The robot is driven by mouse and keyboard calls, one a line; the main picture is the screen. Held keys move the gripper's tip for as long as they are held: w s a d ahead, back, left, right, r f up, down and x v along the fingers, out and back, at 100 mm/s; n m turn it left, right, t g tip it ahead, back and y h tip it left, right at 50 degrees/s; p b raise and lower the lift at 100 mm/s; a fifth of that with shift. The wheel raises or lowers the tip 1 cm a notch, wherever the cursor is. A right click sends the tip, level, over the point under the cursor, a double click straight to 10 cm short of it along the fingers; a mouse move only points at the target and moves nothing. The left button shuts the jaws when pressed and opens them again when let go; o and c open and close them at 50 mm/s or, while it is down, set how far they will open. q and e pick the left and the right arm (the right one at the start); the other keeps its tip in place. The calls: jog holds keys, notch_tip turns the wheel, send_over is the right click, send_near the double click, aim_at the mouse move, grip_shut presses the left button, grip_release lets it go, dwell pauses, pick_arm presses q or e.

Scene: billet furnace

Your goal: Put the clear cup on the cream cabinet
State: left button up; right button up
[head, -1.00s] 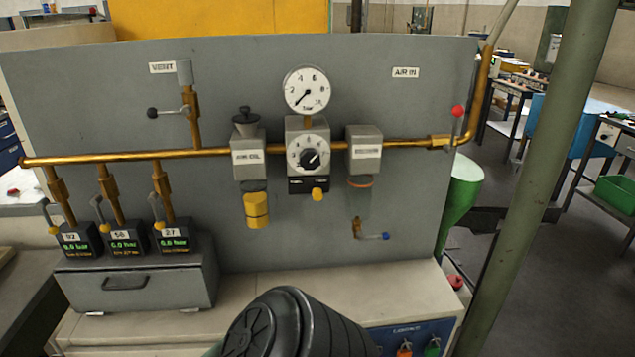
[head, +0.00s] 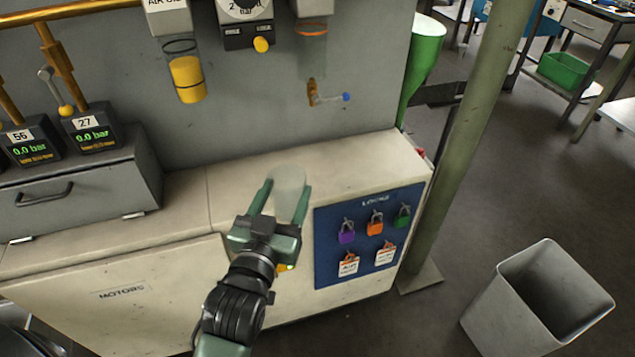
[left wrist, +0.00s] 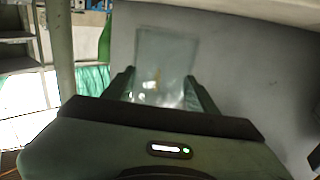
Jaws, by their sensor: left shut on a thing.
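The clear cup (head: 289,183) is a see-through, slightly frosted vessel. My left gripper (head: 282,198) is shut on it, one green finger on each side. In the head view the cup shows against the top of the cream cabinet (head: 358,161); I cannot tell whether it touches that surface or is held just above it. In the left wrist view the cup (left wrist: 165,58) is between the fingers (left wrist: 160,88), with the grey panel behind it. My right gripper is not in view.
The grey upright panel (head: 240,115) rises behind the cabinet top, with a bowl with a yellow base (head: 187,80) and a small blue-handled valve (head: 328,98) hanging low. A grey drawer box (head: 80,180) stands at left. The cabinet top right of the cup is clear.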

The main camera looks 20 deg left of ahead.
aim_at(293, 181)
pick_arm(q)
jog(key=w+b, duration=0.1)
jog(key=w+f+b, duration=0.1)
jog(key=w, duration=0.1)
jog(key=shift+w+a+f, duration=0.1)
jog(key=shift+a+f, duration=0.05)
jog(key=shift+f, duration=0.05)
jog(key=w, duration=1.1)
jog(key=w+a+b, duration=0.1)
jog(key=w, duration=0.5)
jog(key=shift+a, duration=0.1)
jog(key=shift+w, duration=0.2)
jog(key=shift+f+b, duration=0.5)
jog(key=shift+f, duration=1.2)
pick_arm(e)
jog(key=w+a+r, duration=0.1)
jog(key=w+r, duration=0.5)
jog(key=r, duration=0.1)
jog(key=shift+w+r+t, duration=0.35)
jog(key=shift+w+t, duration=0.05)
pick_arm(q)
jog(key=shift+f, duration=0.2)
jog(key=o, duration=1.5)
jog(key=shift+c, duration=0.2)
jog(key=shift+o, duration=0.2)
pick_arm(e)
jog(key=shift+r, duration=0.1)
pick_arm(q)
jog(key=shift+r, duration=0.1)
